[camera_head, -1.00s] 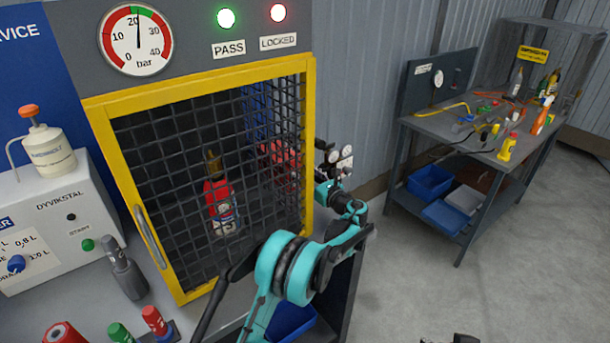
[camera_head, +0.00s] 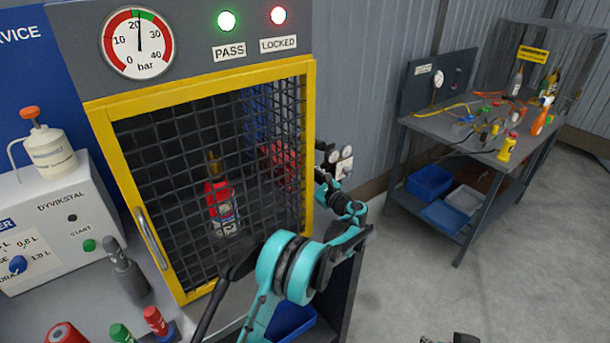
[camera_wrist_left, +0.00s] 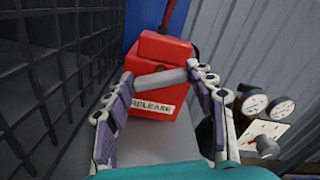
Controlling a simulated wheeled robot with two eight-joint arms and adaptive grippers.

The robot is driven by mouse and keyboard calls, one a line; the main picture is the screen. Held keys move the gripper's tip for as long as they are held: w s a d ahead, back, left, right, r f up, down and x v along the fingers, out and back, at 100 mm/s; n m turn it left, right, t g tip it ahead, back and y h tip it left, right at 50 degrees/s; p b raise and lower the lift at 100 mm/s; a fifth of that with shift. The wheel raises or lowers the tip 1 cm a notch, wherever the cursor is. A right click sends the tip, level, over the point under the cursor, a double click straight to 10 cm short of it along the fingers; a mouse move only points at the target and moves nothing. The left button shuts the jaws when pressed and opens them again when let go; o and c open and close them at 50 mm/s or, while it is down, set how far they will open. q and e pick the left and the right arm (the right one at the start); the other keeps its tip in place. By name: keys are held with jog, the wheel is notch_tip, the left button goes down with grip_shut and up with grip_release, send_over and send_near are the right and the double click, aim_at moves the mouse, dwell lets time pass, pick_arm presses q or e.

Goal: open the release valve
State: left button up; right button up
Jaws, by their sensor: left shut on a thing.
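The release valve is a red box (camera_wrist_left: 160,55) with a white RELEASE label (camera_wrist_left: 154,108) and a grey bar-shaped handle (camera_wrist_left: 160,81) across its front, in the left wrist view. My left gripper (camera_wrist_left: 163,95) has one finger at each end of this bar and is shut on it. In the head view the left gripper (camera_head: 325,178) is beside the right edge of the yellow-framed cage, small and partly hidden. The valve's red body (camera_head: 280,165) shows dimly through the mesh. Dark parts at the bottom edge of the head view may be my right gripper (camera_head: 450,339); their state is unclear.
Small gauges (camera_wrist_left: 254,103) stand close right of the gripper.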

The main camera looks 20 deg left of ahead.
pick_arm(q)
jog(key=shift+n, duration=1.1)
jog(key=o, duration=1.2)
jog(key=shift+c, duration=0.2)
jog(key=v, duration=1.2)
